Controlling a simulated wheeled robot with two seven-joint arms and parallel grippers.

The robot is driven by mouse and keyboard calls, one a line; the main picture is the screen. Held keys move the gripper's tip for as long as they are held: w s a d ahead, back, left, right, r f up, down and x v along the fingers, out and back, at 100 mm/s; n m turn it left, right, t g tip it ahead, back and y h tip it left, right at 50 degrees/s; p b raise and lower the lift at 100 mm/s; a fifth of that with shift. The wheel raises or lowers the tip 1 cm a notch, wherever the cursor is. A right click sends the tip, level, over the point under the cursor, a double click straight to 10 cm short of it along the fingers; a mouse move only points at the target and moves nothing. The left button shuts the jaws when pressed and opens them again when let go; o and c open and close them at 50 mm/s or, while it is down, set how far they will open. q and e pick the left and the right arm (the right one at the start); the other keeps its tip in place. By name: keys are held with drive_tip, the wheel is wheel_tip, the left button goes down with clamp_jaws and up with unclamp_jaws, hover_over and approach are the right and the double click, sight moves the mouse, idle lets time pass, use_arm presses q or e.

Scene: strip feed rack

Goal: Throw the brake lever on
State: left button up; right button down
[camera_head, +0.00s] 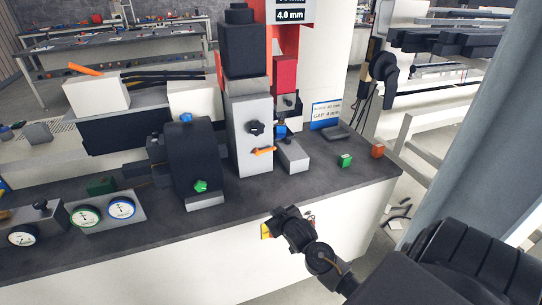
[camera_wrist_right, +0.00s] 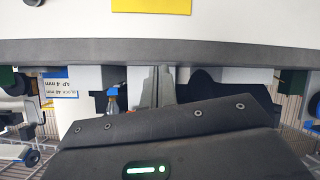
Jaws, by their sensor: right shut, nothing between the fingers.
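An orange lever (camera_head: 263,150) sticks out from the lower front of the upright grey machine column (camera_head: 250,120), below a black knob (camera_head: 256,128). A second orange handle (camera_head: 85,69) lies on a white box at the back left; I cannot tell by a label which is the brake lever. My right gripper (camera_head: 277,222) is in front of the bench's front edge, below and apart from the column's lever. In the wrist view its fingers (camera_wrist_right: 156,88) are together and empty. My left gripper is not in view.
The dark bench top (camera_head: 330,180) carries a green block (camera_head: 345,160), a red-orange block (camera_head: 377,151) and a blue-white sign (camera_head: 326,115) at right. Dial gauges (camera_head: 121,208) and a black drum unit (camera_head: 192,160) stand left. A yellow label (camera_head: 265,231) is on the bench front.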

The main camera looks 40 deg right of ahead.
drive_tip(key=w+d+r+t+h, duration=0.1)
drive_tip(key=w+d+r+t, duration=0.3)
drive_tip(key=r, duration=0.6)
wheel_tip(320, 180, up, 8)
drive_tip(key=m+h+p, duration=0.1)
drive_tip(key=h+p, duration=0.1)
hover_over(265, 150)
drive_tip(key=s, duration=0.4)
drive_tip(key=f, duration=0.1)
drive_tip(key=w+f, duration=0.1)
drive_tip(key=f, duration=0.1)
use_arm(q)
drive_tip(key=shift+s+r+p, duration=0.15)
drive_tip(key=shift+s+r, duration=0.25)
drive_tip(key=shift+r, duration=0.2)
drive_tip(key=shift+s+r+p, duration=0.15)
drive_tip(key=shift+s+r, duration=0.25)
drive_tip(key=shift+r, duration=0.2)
use_arm(e)
drive_tip(key=shift+d+f, duration=0.15)
drive_tip(key=shift+f, duration=0.65)
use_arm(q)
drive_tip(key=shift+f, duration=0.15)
use_arm(e)
drive_tip(key=shift+m, duration=0.3)
